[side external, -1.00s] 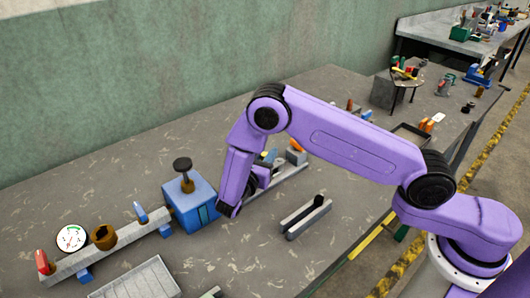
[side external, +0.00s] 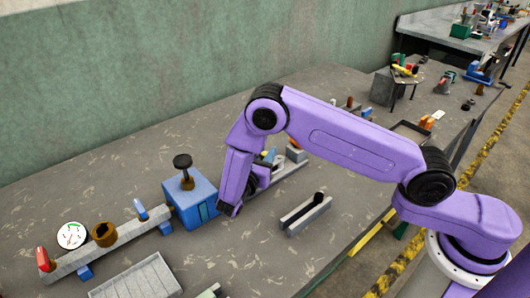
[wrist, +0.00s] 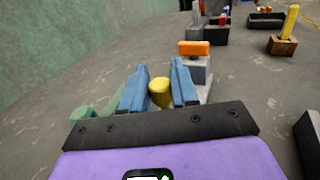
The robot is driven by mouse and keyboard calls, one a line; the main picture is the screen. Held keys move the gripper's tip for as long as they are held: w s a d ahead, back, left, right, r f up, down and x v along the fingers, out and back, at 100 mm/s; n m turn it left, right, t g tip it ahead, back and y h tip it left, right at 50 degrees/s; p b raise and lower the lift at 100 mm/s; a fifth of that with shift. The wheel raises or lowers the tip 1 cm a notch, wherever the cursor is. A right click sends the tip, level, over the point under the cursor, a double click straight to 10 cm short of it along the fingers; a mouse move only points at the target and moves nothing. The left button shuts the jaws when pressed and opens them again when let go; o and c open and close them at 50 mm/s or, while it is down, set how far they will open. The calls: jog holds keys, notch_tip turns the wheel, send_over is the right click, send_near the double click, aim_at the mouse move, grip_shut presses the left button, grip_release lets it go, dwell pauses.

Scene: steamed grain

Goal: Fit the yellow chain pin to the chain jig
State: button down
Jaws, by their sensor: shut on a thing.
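The yellow chain pin (wrist: 160,93) sits between the two blue fingers of my gripper (wrist: 158,82) in the wrist view, and the gripper is shut on it. Its lower end is hidden. What looks like the chain jig, a grey bar with a stepped block (wrist: 198,73) and an orange piece (wrist: 194,48) on top, lies just beyond and right of the fingers. In the side view this grey bar (side external: 290,174) runs behind my gripper, which partly hides it. I cannot tell whether the pin touches the jig.
A blue box with a black knob (side external: 190,203) stands close left of my gripper in the side view. A grey channel (side external: 306,215) lies to the right. A wooden block with a yellow post (wrist: 288,31) stands farther off.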

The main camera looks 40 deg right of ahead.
jog(key=shift+f, duration=0.3)
dwell(1.7)
jog(key=shift+r, duration=0.3)
dwell(0.5)
jog(key=shift+f, duration=0.3)
dwell(0.3)
jog(key=shift+r, duration=0.3)
dwell(0.4)
jog(key=c, duration=0.8)
grip_release()
jog(key=v, duration=1.7)
jog(key=shift+s+a, duration=0.1)
jog(key=shift+a, duration=0.1)
jog(key=shift+r, duration=0.1)
